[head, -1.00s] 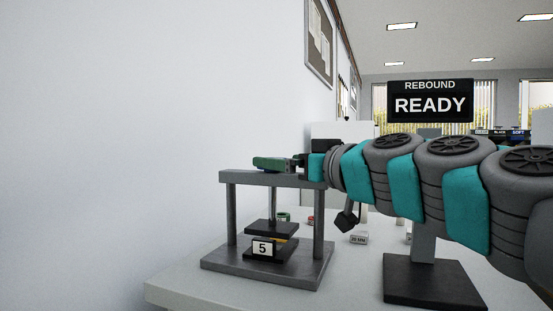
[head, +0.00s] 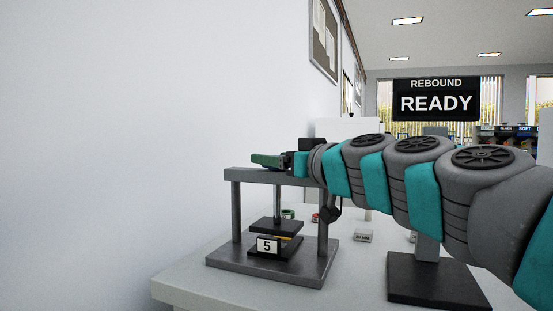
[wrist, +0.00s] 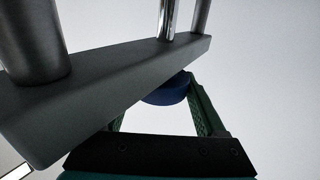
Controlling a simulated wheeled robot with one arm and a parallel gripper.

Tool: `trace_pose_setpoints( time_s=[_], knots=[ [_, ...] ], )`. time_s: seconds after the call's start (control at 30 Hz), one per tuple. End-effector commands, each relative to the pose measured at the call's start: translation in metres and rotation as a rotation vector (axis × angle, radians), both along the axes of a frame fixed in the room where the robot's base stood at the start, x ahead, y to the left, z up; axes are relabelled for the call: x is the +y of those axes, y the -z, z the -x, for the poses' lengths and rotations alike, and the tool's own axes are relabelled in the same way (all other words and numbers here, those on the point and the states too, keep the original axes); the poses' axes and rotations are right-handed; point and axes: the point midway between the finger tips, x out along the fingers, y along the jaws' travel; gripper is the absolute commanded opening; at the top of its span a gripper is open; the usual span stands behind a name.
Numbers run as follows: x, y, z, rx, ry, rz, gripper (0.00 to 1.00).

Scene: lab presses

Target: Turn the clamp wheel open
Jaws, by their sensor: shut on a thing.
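The press (head: 320,258) is a grey frame with posts and a top bar, standing on the table, with a "5" label (head: 267,246) at its lower plate. My gripper (head: 266,160) reaches in from the right and sits just above the top bar. In the wrist view my gripper (wrist: 165,100) has green fingers on both sides of a blue round clamp wheel (wrist: 168,93). It is shut on that wheel, which sits against the bar. In the head view the wheel is hidden by the fingers.
The pale table (head: 190,292) has several small items behind the press, including a labelled block (head: 363,236). A bare white wall is at left.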

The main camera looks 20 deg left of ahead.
Motion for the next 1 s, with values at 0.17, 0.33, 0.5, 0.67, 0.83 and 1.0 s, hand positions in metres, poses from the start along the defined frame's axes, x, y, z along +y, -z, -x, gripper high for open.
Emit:
trace_pose_setpoints(
  time_s=[0.17, 0.33, 0.5, 0.67, 0.83, 1.0],
  knots=[
    [0.0002, 0.0001, 0.0002, 0.000, -0.001, 0.000, 0.46],
    [0.0002, 0.0001, 0.0002, 0.000, -0.001, 0.000, 0.27],
    [0.0004, 0.0005, 0.0002, 0.000, -0.004, 0.000, 0.18],
    [0.0012, 0.0011, -0.0012, -0.004, -0.048, -0.007, 0.18],
    [0.0015, 0.0013, 0.0003, -0.005, -0.136, -0.006, 0.18],
    [0.0016, 0.0003, -0.0004, -0.003, -0.212, -0.008, 0.18]
  ],
)
